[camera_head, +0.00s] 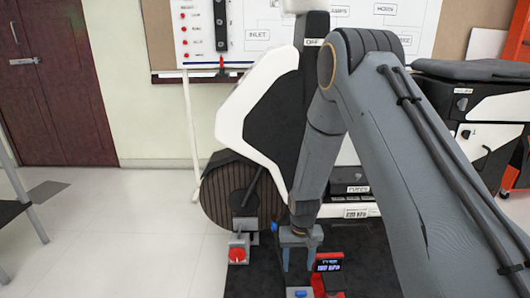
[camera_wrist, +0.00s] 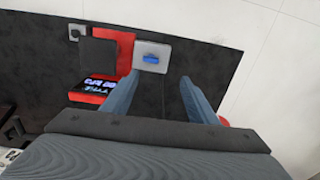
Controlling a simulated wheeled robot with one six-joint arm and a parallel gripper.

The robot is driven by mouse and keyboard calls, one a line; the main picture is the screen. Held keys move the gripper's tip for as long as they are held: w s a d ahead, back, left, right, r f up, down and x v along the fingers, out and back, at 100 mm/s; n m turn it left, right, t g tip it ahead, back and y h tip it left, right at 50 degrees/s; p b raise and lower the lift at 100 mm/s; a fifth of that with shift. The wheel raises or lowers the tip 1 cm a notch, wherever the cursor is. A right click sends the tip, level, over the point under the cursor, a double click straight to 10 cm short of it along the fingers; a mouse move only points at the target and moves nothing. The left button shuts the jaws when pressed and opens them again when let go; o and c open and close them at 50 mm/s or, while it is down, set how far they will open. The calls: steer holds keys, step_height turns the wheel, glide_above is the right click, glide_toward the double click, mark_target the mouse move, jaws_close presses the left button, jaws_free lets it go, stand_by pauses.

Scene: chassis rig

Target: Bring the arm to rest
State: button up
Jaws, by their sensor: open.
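My gripper (camera_head: 299,257) hangs at the end of my grey arm (camera_head: 380,130), which reaches down over a black mat in the camera_head view. In the wrist view my gripper (camera_wrist: 160,95) shows two blue-grey fingers spread apart with nothing between them. Beyond the fingertips in the wrist view is a grey plate with a blue button (camera_wrist: 151,59). The same blue button (camera_head: 301,294) shows at the bottom edge of the camera_head view, below my gripper. A red device with a lit display (camera_wrist: 95,86) is beside the plate; it also shows in the camera_head view (camera_head: 328,266).
A chassis rig with a large dark roller (camera_head: 222,195) and white panels stands behind my gripper. A red button on a grey base (camera_head: 237,255) is left of my gripper. A black and white machine (camera_head: 490,120) stands at the right. The pale floor (camera_head: 130,230) at left is clear.

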steer(key=s+a+r+n, duration=0.1)
steer(key=s+a+r, duration=0.1)
steer(key=s+r, duration=0.55)
steer(key=s+a+r+n, duration=0.15)
steer(key=s+r, duration=0.25)
steer(key=r, duration=0.6)
steer(key=s+a+r, duration=0.3)
steer(key=s+r, duration=0.3)
steer(key=r, duration=0.3)
steer(key=s+d+r+n, duration=0.15)
steer(key=s+r, duration=0.35)
steer(key=s, duration=0.6)
steer(key=d+r+m+p, duration=0.4)
steer(key=d+r+p, duration=0.8)
steer(key=p, duration=1)
step_height(320, 180, up, 3)
steer(key=shift+s+d+r+p, duration=0.15)
steer(key=shift+s+d+p, duration=0.1)
steer(key=shift+s+p, duration=0.1)
